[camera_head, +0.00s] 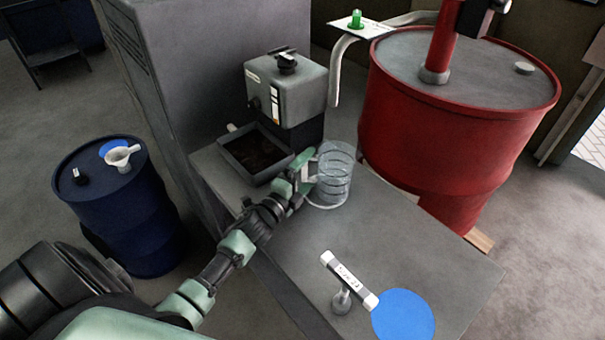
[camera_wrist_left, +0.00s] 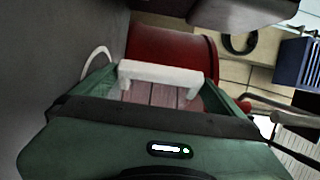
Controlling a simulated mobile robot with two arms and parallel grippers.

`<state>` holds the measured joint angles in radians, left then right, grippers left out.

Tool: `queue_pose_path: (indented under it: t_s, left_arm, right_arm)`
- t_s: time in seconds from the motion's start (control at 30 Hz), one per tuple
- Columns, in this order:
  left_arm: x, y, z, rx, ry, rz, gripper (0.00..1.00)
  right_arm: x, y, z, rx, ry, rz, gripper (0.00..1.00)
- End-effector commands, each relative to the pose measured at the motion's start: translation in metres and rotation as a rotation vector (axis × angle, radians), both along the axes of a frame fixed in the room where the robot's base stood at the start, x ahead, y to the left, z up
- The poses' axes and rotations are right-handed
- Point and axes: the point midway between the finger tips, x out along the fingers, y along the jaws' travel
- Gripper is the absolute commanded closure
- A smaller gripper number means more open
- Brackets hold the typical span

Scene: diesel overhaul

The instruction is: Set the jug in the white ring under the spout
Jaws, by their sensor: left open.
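The clear jug (camera_head: 337,172) with dark bands stands upright on the grey bench, below the white spout (camera_head: 337,85) and apart from it. The white ring (camera_head: 326,205) shows as an arc at the jug's foot; I cannot tell whether the jug is fully inside it. My left gripper (camera_head: 302,172) is open at the jug's left, by its white handle. In the left wrist view the white handle (camera_wrist_left: 160,74) lies between the spread fingers; contact cannot be told. The jug's clear wall is hard to see there. My right gripper is not in view.
A dark tray (camera_head: 257,155) and a grey machine (camera_head: 287,88) stand left of the jug. A red drum (camera_head: 450,120) stands behind the bench. A white-handled tool (camera_head: 347,280) and a blue disc (camera_head: 403,315) are at the front. The bench's right side is clear.

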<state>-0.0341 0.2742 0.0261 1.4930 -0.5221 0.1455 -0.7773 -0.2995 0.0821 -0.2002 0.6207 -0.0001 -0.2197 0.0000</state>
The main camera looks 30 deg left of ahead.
Motion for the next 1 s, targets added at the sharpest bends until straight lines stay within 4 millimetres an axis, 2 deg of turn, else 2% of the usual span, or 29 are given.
queue_pose_path:
  t_s: [0.03, 0.17, 0.4, 0.6, 0.8, 1.0]
  left_arm:
    - [0.000, 0.000, 0.005, 0.000, 0.000, 0.000, 0.00]
    - [-0.019, 0.001, 0.000, 0.000, 0.002, -0.001, 0.00]
    - [-0.071, 0.004, 0.000, 0.000, 0.003, 0.000, 0.00]
    - [-0.105, 0.006, 0.000, -0.001, 0.002, 0.000, 0.00]
    - [-0.119, 0.007, 0.002, 0.000, 0.000, 0.000, 0.00]
    - [-0.120, 0.007, 0.002, 0.000, 0.000, 0.000, 0.00]
  right_arm:
    - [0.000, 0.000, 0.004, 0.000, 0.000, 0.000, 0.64]
    - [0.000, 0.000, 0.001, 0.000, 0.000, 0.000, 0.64]
    - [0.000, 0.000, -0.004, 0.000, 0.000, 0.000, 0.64]
    - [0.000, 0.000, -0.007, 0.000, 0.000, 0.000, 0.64]
    - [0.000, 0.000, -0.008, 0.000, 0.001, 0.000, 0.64]
    - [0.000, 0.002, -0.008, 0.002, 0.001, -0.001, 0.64]
